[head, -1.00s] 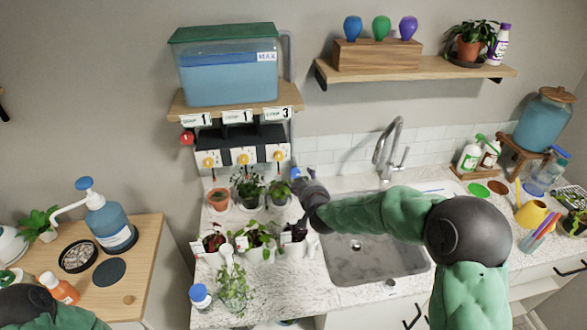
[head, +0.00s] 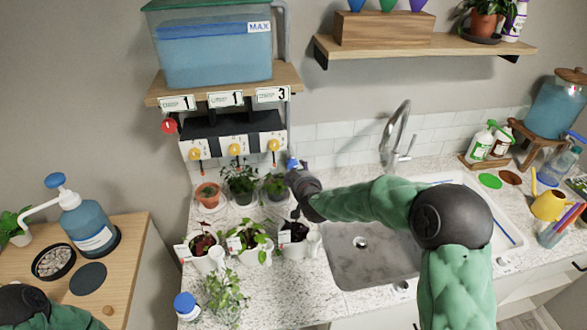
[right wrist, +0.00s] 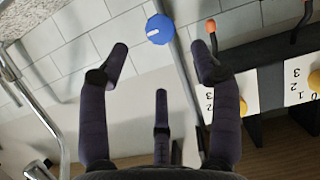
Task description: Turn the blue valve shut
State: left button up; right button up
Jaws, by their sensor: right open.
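The blue valve (right wrist: 160,29) is a round blue knob with a white mark, on a grey pipe (right wrist: 181,65) against the tiled wall in the right wrist view. In the head view the blue valve (head: 292,164) shows as a small blue patch, partly hidden by my right gripper (head: 296,176). In the right wrist view my right gripper (right wrist: 160,62) is open and empty. Its fingers are spread to either side, with the valve apart from them, just beyond the gap between the tips. My left gripper is out of view; only part of my left arm shows at lower left.
A row of yellow dials (head: 235,149) and a red knob (head: 169,126) sit left of the pipe, under a water tank (head: 215,50). Several potted plants (head: 240,183) crowd the counter below. The faucet (head: 393,135) and sink (head: 372,262) are to the right.

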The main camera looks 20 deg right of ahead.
aim_at(293, 166)
jog(key=b+x, duration=0.1)
jog(key=x, duration=0.8)
jog(key=shift+w+f+b, duration=0.1)
jog(key=shift+b, duration=0.3)
jog(key=c, duration=1.1)
